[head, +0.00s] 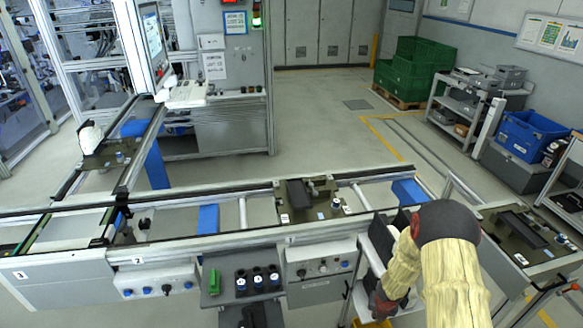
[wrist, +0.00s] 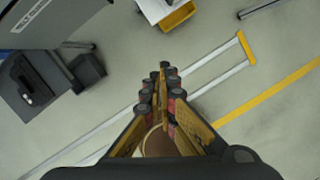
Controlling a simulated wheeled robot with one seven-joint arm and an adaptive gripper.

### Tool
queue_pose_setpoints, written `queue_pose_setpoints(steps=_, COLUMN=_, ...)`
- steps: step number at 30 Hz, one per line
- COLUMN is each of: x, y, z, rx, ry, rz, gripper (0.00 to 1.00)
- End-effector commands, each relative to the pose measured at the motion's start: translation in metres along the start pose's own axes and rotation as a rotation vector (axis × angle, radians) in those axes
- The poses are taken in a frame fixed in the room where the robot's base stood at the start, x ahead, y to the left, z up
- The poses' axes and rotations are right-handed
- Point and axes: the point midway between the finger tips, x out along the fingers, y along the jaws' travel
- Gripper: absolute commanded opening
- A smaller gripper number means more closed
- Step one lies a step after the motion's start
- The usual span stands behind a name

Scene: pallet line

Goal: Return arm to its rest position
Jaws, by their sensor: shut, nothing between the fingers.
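My arm, in a pale cover with a dark joint, shows at the lower right of the head view, in front of the conveyor line's right part. Its far end points down beside the front of the line; my gripper is mostly hidden there. In the wrist view my gripper (wrist: 163,72) points away from the camera, its yellow and black fingers closed together with nothing between them.
The conveyor (head: 83,222) crosses the head view, with a pallet carrier (head: 326,212) at its middle and another carrier (head: 492,216) right of my arm. A shelf trolley (head: 455,107), a blue bin (head: 530,132) and green crates (head: 410,70) stand behind. Floor between is clear.

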Motion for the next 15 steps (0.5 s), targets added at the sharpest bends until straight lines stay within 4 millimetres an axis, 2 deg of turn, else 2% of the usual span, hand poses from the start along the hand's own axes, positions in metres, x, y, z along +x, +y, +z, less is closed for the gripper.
queue_pose_setpoints(steps=5, x=-0.008, y=-0.029, z=-0.017, rx=0.337, ry=0.007, rz=-0.106, gripper=0.00)
queue_pose_setpoints(steps=8, x=-0.029, y=-0.049, z=-0.019, rx=0.591, ry=-0.020, rz=-0.178, gripper=0.00)
queue_pose_setpoints(steps=11, x=-0.065, y=-0.067, z=-0.020, rx=0.899, ry=-0.072, rz=-0.253, gripper=0.00)
queue_pose_setpoints(steps=15, x=-0.126, y=-0.083, z=-0.026, rx=1.333, ry=-0.157, rz=-0.327, gripper=0.00)
